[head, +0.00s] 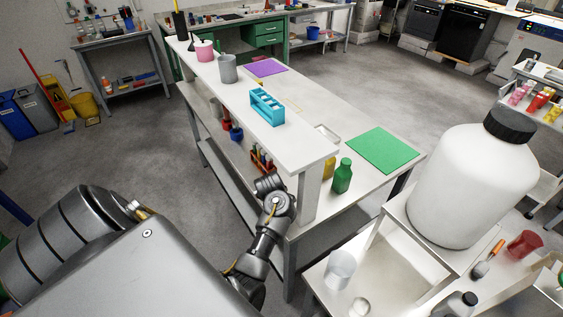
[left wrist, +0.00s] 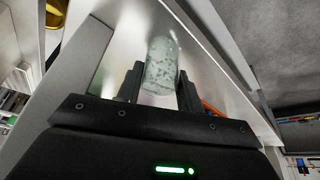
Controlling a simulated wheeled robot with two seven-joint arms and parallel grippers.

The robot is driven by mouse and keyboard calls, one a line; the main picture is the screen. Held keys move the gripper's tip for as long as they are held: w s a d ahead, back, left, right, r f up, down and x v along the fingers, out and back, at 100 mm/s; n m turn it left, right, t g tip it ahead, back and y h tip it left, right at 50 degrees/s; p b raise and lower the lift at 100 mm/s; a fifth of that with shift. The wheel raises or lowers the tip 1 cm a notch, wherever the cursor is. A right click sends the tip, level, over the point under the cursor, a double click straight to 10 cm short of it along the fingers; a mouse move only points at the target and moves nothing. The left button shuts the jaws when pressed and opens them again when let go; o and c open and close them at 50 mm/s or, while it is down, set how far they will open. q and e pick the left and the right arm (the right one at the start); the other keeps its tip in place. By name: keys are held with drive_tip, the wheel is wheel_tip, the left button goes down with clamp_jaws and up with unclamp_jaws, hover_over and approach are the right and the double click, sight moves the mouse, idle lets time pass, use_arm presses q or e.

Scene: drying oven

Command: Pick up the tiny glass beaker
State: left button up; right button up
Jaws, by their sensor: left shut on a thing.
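In the left wrist view the tiny glass beaker (left wrist: 161,62), clear with a speckled, frosted look, stands between the two dark fingers of my left gripper (left wrist: 159,82). The fingers are shut on its sides. In the head view my left gripper (head: 268,184) is at the near end of the long white bench, beside the lower shelf space under the raised white shelf. The beaker cannot be made out in the head view. My right gripper is not in view.
The raised shelf (head: 285,135) sits just above and beside my left gripper, with a blue tube rack (head: 266,107) on top. A red-orange rack (head: 262,161) stands below it. A green bottle (head: 342,176) and green mat (head: 381,150) are to the right. Open floor lies left.

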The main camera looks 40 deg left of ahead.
use_arm(q)
drive_tip(key=shift+r, duration=0.1)
drive_tip(key=shift+r, duration=0.55)
wheel_tip(320, 180, up, 2)
drive_tip(key=shift+a+r+p, duration=0.1)
drive_tip(key=shift+r+p, duration=0.15)
drive_tip(key=shift+p, duration=0.4)
drive_tip(key=s+d, duration=0.2)
drive_tip(key=s, duration=0.6)
drive_tip(key=s+d, duration=0.2)
drive_tip(key=s, duration=0.7)
drive_tip(key=shift+s+d+f+b, duration=0.15)
drive_tip(key=shift+s+d+b, duration=0.05)
drive_tip(key=shift+d+b, duration=0.15)
